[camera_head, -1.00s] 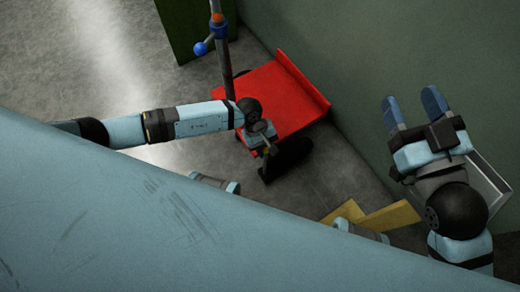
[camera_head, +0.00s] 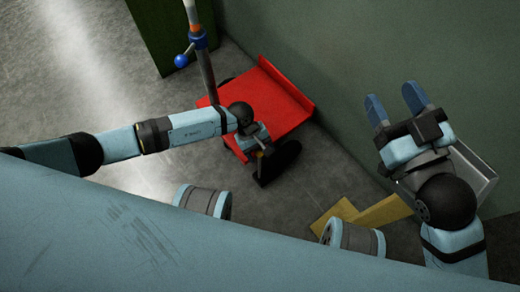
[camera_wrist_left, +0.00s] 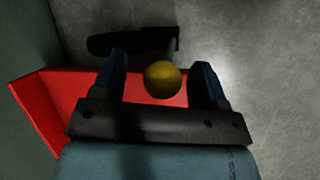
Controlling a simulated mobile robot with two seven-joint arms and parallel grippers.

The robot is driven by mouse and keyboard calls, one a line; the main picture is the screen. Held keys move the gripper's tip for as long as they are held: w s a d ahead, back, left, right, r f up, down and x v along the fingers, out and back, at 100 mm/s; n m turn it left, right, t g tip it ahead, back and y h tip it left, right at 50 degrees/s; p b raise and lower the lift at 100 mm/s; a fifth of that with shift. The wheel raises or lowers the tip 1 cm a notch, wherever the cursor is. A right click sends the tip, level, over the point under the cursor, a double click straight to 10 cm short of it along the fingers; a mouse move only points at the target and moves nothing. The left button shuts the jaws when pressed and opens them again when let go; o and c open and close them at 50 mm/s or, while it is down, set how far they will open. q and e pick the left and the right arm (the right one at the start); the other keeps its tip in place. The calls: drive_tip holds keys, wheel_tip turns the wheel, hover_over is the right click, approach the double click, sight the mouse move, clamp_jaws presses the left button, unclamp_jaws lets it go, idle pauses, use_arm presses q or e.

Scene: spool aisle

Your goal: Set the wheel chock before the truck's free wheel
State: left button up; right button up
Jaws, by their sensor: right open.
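The red truck (camera_head: 282,98) stands on the floor by the green wall, its deck also in the left wrist view (camera_wrist_left: 48,98). A low black object (camera_head: 280,160), perhaps the wheel chock, lies at its near corner and shows dark in the left wrist view (camera_wrist_left: 125,43). A yellow ball-shaped knob (camera_wrist_left: 162,80) sits between the fingers of my left gripper (camera_wrist_left: 158,85), with a gap on both sides; whether it belongs to the black object is unclear. The left fingers are apart. My right gripper (camera_head: 395,110) is open and empty near the wall.
A pole (camera_head: 203,65) with a blue knob rises beside the truck's far left side. A green panel (camera_head: 170,32) stands behind. Yellow strips (camera_head: 385,211) lie on the floor to the right. A grey tray (camera_head: 482,180) is partly hidden by my right arm. The floor at left is clear.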

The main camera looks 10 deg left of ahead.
use_arm(q)
drive_tip(key=p+v, duration=0.5)
drive_tip(key=v, duration=0.7)
use_arm(e)
drive_tip(key=s+m+g, duration=0.1)
drive_tip(key=m, duration=0.1)
drive_tip(key=s+a+f+m+h, duration=0.1)
drive_tip(key=shift+s+a+m+g, duration=0.2)
drive_tip(key=shift+a+m+g, duration=0.1)
drive_tip(key=shift+m+g, duration=0.1)
